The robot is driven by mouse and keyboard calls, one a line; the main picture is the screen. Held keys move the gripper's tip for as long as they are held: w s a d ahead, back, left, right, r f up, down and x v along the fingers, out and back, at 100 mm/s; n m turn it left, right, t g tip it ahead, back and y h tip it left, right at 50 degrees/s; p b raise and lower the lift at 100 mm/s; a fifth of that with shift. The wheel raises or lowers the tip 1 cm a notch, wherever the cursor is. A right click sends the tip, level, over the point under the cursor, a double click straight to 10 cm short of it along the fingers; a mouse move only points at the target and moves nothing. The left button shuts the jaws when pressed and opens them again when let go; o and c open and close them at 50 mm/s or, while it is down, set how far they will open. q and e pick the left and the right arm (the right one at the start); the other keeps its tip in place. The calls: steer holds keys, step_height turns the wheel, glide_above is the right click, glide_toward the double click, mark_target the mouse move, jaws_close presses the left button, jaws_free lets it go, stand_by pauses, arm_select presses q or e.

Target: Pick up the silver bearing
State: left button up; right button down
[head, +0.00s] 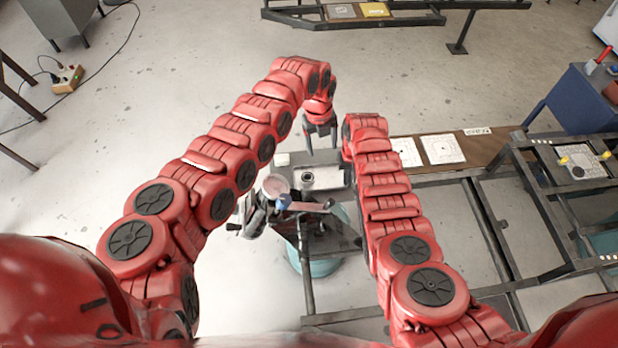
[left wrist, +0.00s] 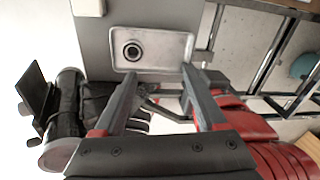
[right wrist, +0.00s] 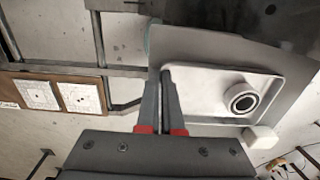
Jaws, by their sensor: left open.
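The silver bearing (head: 307,178) is a short ring with a dark centre, lying in a shallow pale metal tray (head: 335,177). In the left wrist view the bearing (left wrist: 133,50) lies in the left part of the tray (left wrist: 170,48). In the right wrist view the bearing (right wrist: 242,98) lies near the tray's right side. My left gripper (head: 321,140) is open and empty, apart from the bearing; its fingers (left wrist: 157,70) point toward the tray. My right gripper (right wrist: 160,73) looks shut and empty, with its tips over the tray's left edge. The right arm hides it in the head view.
A small white block (right wrist: 260,138) sits beside the tray. A round container (head: 275,186) and dark equipment stand near the tray. A dark metal frame with a brown board (head: 480,150) carrying white plates lies to the right. Open floor lies beyond.

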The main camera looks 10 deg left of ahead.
arm_select(q)
steer(key=s+a, duration=0.2)
steer(key=a, duration=0.1)
steer(key=y, duration=0.1)
glide_above(308, 177)
steer(key=f, duration=0.7)
steer(key=shift+s+d+f, duration=0.1)
steer(key=shift+d, duration=0.1)
step_height(308, 177, down, 4)
steer(key=shift+s+a+r, duration=0.1)
steer(key=shift+s+r, duration=0.05)
steer(key=shift+a+f, duration=0.1)
steer(key=shift+f, duration=0.85)
jaws_close()
steer(key=shift+r, duration=0.1)
